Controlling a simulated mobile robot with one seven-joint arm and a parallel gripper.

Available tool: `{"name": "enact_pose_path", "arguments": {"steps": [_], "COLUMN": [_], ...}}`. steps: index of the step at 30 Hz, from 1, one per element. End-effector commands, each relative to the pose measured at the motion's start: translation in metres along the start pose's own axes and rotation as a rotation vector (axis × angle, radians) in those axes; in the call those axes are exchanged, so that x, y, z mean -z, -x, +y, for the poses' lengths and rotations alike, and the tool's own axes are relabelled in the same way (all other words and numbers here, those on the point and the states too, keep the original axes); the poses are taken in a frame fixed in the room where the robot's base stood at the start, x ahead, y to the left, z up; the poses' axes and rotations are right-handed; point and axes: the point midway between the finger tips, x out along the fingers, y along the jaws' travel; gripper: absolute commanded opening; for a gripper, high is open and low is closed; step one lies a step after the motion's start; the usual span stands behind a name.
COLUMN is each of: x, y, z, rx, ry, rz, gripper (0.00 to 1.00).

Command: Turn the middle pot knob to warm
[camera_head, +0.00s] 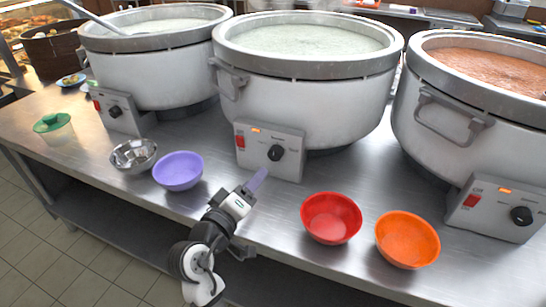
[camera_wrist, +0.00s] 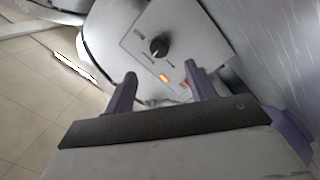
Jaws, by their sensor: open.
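The middle pot (camera_head: 300,95) is a large white stockpot with a grey rim, full of pale congee. Its control box (camera_head: 270,150) faces the front and carries a red switch, a lit orange lamp and a black knob (camera_head: 276,153). The knob also shows in the wrist view (camera_wrist: 160,47), beyond the fingers; its small labels are too blurred to read there. My gripper (camera_head: 257,180) has purple fingers and is in front of and below the control box, apart from the knob. In the wrist view my gripper (camera_wrist: 160,85) is open, with nothing between its fingers.
A purple bowl (camera_head: 178,171) and a metal bowl (camera_head: 134,156) stand left of my gripper. A red bowl (camera_head: 331,218) and an orange bowl (camera_head: 407,240) stand to its right. The left pot (camera_head: 150,75) and right pot (camera_head: 470,115) flank the middle one on the steel table (camera_head: 280,208).

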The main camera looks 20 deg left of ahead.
Motion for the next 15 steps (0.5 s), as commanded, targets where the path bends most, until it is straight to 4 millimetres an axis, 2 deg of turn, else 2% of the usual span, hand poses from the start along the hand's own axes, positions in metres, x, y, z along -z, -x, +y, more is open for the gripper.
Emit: {"name": "enact_pose_path", "arguments": {"steps": [3,9,15], "x": [0.001,0.001,0.001], "y": [-0.028,-0.068,-0.093], "z": [0.003,0.003,0.001], "rx": [-0.002,-0.002,0.000], "ry": [0.001,-0.001,-0.002], "rz": [-0.004,-0.001,0.000], "gripper": [0.55,0.55,0.55]}}
